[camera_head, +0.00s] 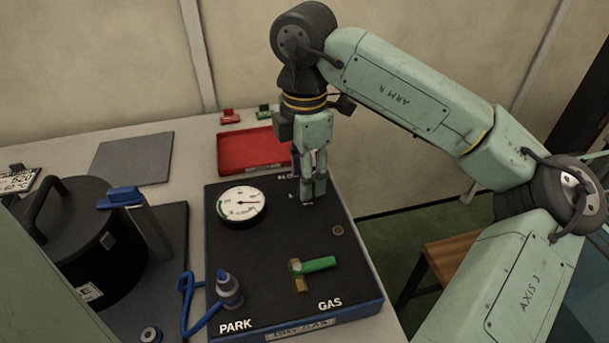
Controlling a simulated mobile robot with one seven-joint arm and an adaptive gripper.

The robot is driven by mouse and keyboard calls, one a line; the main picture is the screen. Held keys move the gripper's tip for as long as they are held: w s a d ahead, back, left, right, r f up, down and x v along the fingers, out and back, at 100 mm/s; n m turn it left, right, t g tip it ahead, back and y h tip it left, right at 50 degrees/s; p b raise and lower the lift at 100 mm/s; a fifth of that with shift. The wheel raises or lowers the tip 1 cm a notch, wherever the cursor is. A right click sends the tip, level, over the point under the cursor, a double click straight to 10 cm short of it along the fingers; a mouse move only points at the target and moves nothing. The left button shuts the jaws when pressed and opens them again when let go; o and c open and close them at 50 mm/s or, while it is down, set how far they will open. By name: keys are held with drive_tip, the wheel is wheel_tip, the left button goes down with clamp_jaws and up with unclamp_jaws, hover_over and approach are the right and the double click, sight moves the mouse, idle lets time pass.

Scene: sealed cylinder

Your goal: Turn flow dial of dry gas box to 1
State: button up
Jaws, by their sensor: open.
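The dry gas box (275,285) is a dark panel with a blue edge, standing on the table. A white round gauge (243,203) sits on its upper left. A brass valve with a green handle (318,264) sits lower on the panel, near the label GAS. My gripper (308,195) points down over the panel's upper right, right of the gauge, with its fingers low at the panel. The flow dial is not clearly visible; my fingers cover that spot, and small white marks show beside them. I cannot tell if the fingers touch anything.
A red tray (250,150) lies behind the box, with a small red piece (230,117) and a green piece (264,112) beyond. A black lidded cylinder (85,240) stands left. A blue hose with a grey connector (228,288) rests at the box's left front.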

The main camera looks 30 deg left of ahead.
drive_tip(key=shift+f, duration=0.85)
drive_tip(key=shift+c, duration=0.3)
clamp_jaws()
